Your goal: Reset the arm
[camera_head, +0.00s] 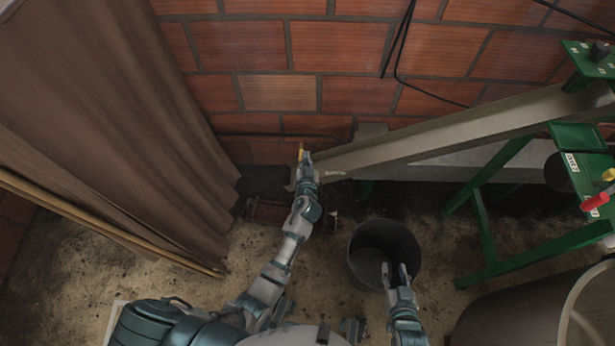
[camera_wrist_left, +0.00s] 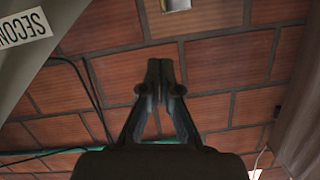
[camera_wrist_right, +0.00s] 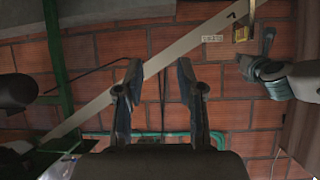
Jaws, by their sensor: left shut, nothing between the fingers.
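My left arm reaches forward in the head view, and its gripper (camera_head: 307,160) is beside the lower end of the long sloping metal chute (camera_head: 430,138). In the left wrist view the left gripper's fingertips (camera_wrist_left: 160,75) meet, with nothing between them. A small yellow piece (camera_head: 301,152) shows at the chute's end, close to the left gripper; whether they touch is unclear. It also shows in the right wrist view (camera_wrist_right: 241,34). My right gripper (camera_head: 396,272) is over the near side of the dark bucket (camera_head: 378,237). Its fingers are apart and empty in the right wrist view (camera_wrist_right: 160,78).
A green metal frame (camera_head: 487,225) supports the chute at right, with red and yellow handles (camera_head: 595,201). A brown curtain (camera_head: 110,130) hangs at left above a wooden pole (camera_head: 100,225). A brick wall (camera_head: 350,45) closes the back. A large round drum (camera_head: 520,312) stands at lower right.

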